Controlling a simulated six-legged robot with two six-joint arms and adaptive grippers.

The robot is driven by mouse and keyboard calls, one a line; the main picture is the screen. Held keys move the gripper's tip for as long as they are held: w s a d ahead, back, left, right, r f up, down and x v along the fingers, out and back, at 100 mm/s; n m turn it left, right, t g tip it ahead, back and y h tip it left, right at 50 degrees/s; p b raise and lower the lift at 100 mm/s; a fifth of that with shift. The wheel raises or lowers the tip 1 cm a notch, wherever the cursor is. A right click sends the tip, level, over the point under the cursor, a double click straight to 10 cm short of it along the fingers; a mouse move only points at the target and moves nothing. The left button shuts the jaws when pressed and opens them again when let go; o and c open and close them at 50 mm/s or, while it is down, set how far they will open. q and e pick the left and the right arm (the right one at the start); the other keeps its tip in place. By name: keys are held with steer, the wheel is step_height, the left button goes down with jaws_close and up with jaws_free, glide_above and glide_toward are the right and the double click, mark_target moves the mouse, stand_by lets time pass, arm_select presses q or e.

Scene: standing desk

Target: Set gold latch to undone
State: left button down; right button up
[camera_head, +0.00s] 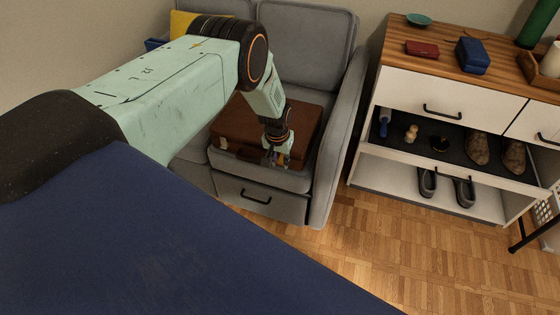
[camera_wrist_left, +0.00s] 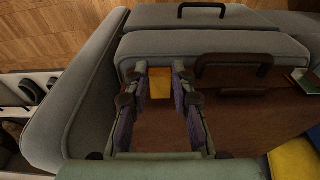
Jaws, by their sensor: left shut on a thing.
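A brown suitcase (camera_head: 228,125) lies on the grey sofa, and its brown side also shows in the wrist view (camera_wrist_left: 262,118). A dark carry handle (camera_wrist_left: 233,60) stands at its front edge. The gold latch (camera_wrist_left: 159,84) sits beside the handle, between my fingertips in the wrist view. My left gripper (camera_head: 277,158) is at the suitcase's front edge, and in the wrist view its two fingers (camera_wrist_left: 160,76) are shut on the latch. In the head view the gripper mostly hides the latch, and its exact position is hard to tell. My right gripper is not in view.
The sofa armrest (camera_head: 340,135) rises right of the suitcase. A drawer with a black handle (camera_head: 256,197) is below the seat. A white cabinet (camera_head: 440,95) with shoes stands further right. A yellow cushion (camera_head: 181,24) lies at the back left. The wooden floor (camera_head: 400,255) is clear.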

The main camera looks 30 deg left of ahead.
arm_select(q)
steer(key=shift+w+r, duration=0.1)
steer(key=c, duration=1.1)
jaws_free()
steer(key=r, duration=0.4)
steer(key=s+r, duration=0.1)
steer(key=r, duration=0.2)
steer(key=s+r, duration=0.1)
steer(key=r, duration=0.3)
steer(key=shift+d+r, duration=0.25)
steer(key=shift+r, duration=0.1)
